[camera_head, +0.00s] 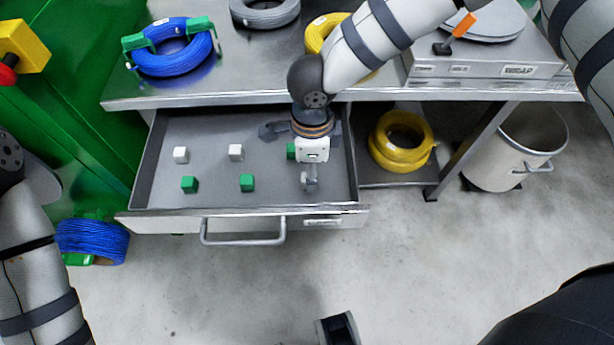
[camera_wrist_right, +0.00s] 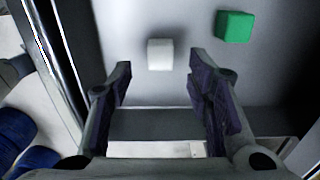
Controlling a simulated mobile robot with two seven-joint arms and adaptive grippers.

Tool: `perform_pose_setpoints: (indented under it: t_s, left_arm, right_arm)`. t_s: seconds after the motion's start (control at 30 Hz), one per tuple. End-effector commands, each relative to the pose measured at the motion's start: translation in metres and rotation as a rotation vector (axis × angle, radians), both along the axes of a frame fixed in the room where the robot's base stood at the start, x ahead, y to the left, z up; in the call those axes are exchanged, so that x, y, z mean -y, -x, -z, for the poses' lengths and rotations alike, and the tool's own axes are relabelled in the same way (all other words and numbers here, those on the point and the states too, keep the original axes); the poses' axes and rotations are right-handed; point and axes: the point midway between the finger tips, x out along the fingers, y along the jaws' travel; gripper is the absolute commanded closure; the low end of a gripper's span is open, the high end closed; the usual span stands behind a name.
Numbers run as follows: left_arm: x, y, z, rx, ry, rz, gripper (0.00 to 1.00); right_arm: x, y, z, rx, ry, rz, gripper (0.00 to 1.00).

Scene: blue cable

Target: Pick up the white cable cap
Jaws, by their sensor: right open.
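White cable caps (camera_head: 181,155) and (camera_head: 236,152) sit as small cubes in the left and middle of the open drawer (camera_head: 215,200) in the head view. My right gripper (camera_head: 305,135) is over the drawer's right part and hides what is directly below it. In the right wrist view, a white cap (camera_wrist_right: 160,54) lies on the drawer floor, in line with the gap between the fingers of my right gripper (camera_wrist_right: 160,72). The fingers are open and empty. A green cap (camera_wrist_right: 235,26) lies up and right of it. My left arm shows at lower left, its gripper out of view.
Green caps (camera_head: 189,184) and (camera_head: 247,182) sit nearer the drawer front; another green cap (camera_head: 291,151) is beside my right gripper. The drawer handle (camera_head: 243,238) projects forward. The table (camera_head: 240,75) above holds blue, grey and yellow cable coils. A bin (camera_head: 517,150) stands right.

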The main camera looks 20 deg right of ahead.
Motion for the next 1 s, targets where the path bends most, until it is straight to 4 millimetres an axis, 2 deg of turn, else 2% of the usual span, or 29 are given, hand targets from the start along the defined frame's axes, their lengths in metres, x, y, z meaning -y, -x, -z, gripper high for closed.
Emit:
perform_pose_setpoints:
  t_s: [0.03,0.13,0.33,0.4,0.5,0.87,1.0]
  left_arm:
    - [0.000,0.002,0.002,-0.005,0.000,0.000,0.70]
    - [0.000,0.003,0.004,-0.012,-0.001,0.000,0.70]
    - [0.000,0.003,0.003,-0.010,0.000,0.001,0.70]
    - [0.000,0.003,0.003,-0.010,-0.001,0.000,0.70]
    - [0.000,0.003,0.003,-0.010,0.000,0.001,0.70]
    - [0.000,0.003,0.003,-0.009,0.001,0.001,0.70]
    - [0.000,0.000,0.000,0.000,0.000,0.000,0.70]
  right_arm:
    - [0.000,0.002,0.013,-0.007,0.001,-0.001,0.54]
    - [0.001,0.001,0.029,-0.006,0.001,0.000,0.54]
    - [0.001,0.000,0.029,0.000,0.001,0.000,0.56]
    - [0.001,0.000,0.029,0.000,0.001,0.000,0.72]
    - [0.001,0.000,0.029,0.000,0.001,0.000,0.90]
    - [0.001,0.000,0.027,0.000,0.001,0.000,0.90]
    - [0.000,-0.001,0.011,0.003,0.000,-0.001,0.90]
